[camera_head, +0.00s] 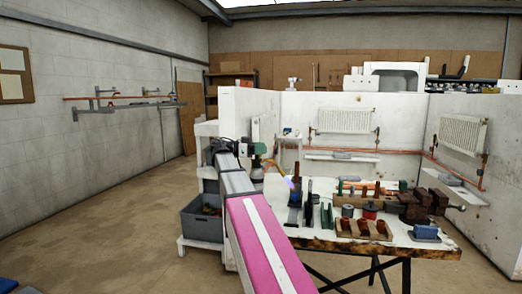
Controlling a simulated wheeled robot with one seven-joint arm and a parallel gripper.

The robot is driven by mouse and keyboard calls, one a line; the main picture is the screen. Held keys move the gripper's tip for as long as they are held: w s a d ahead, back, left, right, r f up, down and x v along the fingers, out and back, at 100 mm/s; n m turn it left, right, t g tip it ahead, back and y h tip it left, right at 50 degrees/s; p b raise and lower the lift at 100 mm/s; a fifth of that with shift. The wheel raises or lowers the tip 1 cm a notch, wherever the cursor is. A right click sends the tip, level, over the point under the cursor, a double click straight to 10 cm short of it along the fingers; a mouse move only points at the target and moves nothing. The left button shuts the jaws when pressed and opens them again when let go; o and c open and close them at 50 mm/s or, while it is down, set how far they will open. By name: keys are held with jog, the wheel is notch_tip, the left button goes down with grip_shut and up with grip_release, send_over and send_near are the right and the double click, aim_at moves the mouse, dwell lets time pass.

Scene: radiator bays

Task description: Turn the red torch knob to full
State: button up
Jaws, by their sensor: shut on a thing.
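My arm reaches away from me, and my gripper (246,150) is small and dark at its far end. It is shut at the top of the torch (260,148), on the knob side. The red knob itself is too small and covered to make out, so its turn cannot be read. The torch has a greenish head, a yellowish tube slanting down to the right, and a dark bottle below, partly behind my arm. A small bluish-violet flame (289,183) shows at the tube's end.
A workbench (425,250) to the right holds clamps, pipe fittings, a vice (425,203) and a blue block (426,232). A grey crate (201,222) sits on a white trolley left of my arm. Radiators (346,121) hang on white partitions behind. The left floor is clear.

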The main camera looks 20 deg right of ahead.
jog(key=n+t, duration=0.1)
jog(key=t, duration=0.1)
jog(key=n+t, duration=0.2)
jog(key=t, duration=0.1)
jog(key=shift+n+t+h, duration=0.3)
jog(key=n+t, duration=0.1)
jog(key=t, duration=0.1)
jog(key=n+t, duration=0.1)
jog(key=t, duration=0.1)
jog(key=n+t+y, duration=0.1)
jog(key=shift+w+n+t, duration=0.3)
jog(key=shift+w+t, duration=0.05)
jog(key=shift+t, duration=0.05)
jog(key=n+t+y, duration=0.1)
jog(key=n+t, duration=0.1)
jog(key=n+t+y, duration=0.2)
jog(key=t, duration=0.1)
jog(key=w+n+t+y, duration=0.1)
jog(key=n+t+y, duration=0.1)
jog(key=shift+a, duration=0.3)
jog(key=shift+w+t+y, duration=0.1)
jog(key=shift+t+y, duration=0.2)
jog(key=o, duration=0.9)
